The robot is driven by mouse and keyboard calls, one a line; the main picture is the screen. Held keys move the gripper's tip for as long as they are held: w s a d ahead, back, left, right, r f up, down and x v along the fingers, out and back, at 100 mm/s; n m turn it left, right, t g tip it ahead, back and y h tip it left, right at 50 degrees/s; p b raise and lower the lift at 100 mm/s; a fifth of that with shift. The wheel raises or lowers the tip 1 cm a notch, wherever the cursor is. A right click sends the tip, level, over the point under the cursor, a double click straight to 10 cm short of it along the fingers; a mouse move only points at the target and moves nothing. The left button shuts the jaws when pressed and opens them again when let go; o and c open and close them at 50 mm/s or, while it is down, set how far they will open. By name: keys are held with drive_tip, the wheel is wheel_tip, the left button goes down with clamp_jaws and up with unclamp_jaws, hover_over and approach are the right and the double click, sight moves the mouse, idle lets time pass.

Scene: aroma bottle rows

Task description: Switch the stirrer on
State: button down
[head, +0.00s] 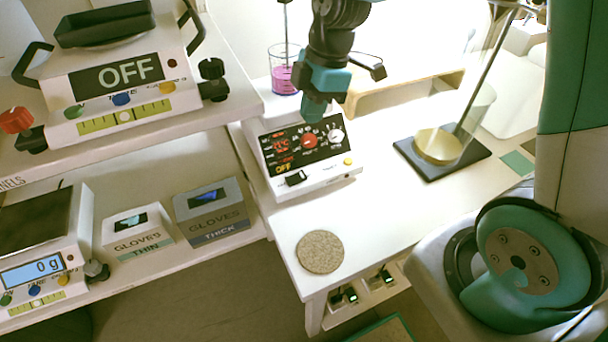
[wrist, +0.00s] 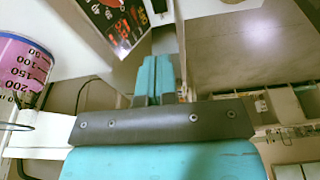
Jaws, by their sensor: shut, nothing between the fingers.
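The stirrer (head: 302,156) is a white box with a black front panel on the white table. Its panel carries red and white dials, an orange "OFF" reading, a black rocker switch (head: 296,179) and a yellow button (head: 348,161). A beaker of pink liquid (head: 284,78) stands on it at the back, with a thin rod above. My gripper (head: 314,112) is shut and empty, pointing down over the top of the panel; contact cannot be told. In the wrist view my closed teal fingers (wrist: 154,78) are beside the panel (wrist: 115,20), and the beaker (wrist: 22,65) is at left.
A round cork mat (head: 320,252) lies at the table's front. A stand with a dark base (head: 472,160) and a wooden rack (head: 405,90) are to the right. At left, shelves hold a device reading "OFF" (head: 120,85), a scale (head: 40,255) and glove boxes (head: 210,212).

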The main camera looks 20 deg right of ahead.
sight(302, 174)
drive_tip(key=shift+w+d+f, duration=0.1)
drive_tip(key=shift+w+f, duration=0.05)
drive_tip(key=x, duration=0.8)
drive_tip(key=d+x, duration=0.1)
drive_tip(key=x, duration=0.3)
drive_tip(key=shift+a+f, duration=0.1)
drive_tip(key=shift+f, duration=0.9)
